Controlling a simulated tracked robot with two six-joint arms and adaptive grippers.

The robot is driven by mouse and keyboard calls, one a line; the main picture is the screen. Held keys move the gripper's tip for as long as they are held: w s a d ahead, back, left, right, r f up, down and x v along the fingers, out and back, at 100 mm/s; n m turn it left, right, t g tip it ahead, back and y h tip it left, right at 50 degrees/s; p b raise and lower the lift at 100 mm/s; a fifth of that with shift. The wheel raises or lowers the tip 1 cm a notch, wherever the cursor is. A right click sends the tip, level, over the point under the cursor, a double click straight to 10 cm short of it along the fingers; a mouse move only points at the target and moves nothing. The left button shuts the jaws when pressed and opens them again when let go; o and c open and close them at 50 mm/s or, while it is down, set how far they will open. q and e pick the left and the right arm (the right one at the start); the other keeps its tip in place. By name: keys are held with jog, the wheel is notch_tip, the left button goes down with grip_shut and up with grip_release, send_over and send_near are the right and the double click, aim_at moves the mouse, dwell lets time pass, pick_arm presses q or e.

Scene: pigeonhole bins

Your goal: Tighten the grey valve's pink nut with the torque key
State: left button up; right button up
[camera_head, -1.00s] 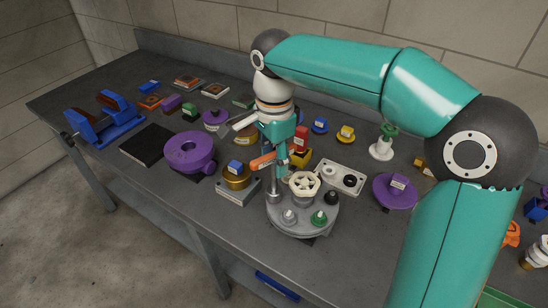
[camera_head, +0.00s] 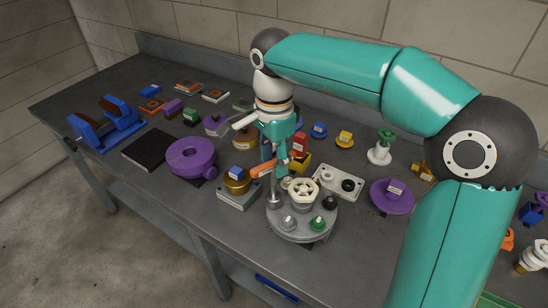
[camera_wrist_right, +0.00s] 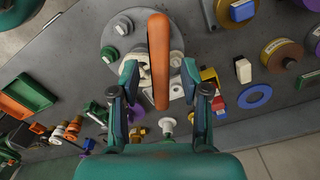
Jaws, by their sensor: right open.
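The grey valve (camera_head: 301,230) is a round grey plate on the bench with a cream handwheel (camera_head: 302,192) and green, grey and black nuts around it. The torque key's orange handle (camera_head: 264,168) sits above the plate's left rear, over an upright silver shaft (camera_head: 273,190). In the right wrist view the handle (camera_wrist_right: 158,60) lies lengthwise between the fingers and covers part of the plate. My right gripper (camera_wrist_right: 159,78) is open, one finger on each side of the handle with gaps. No pink nut can be made out. My left gripper is not in view.
A purple round part (camera_head: 191,156) and a brass cylinder on a grey block (camera_head: 238,196) stand left of the valve. A pale plate with round fittings (camera_head: 338,182) is close behind right. A purple disc (camera_head: 392,198) lies further right. The bench front left is clear.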

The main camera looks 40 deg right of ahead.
aim_at(274, 183)
jog(key=shift+n, duration=0.3)
jog(key=shift+f, duration=0.1)
jog(key=shift+f+b, duration=0.8)
jog(key=shift+f, duration=0.4)
grip_shut()
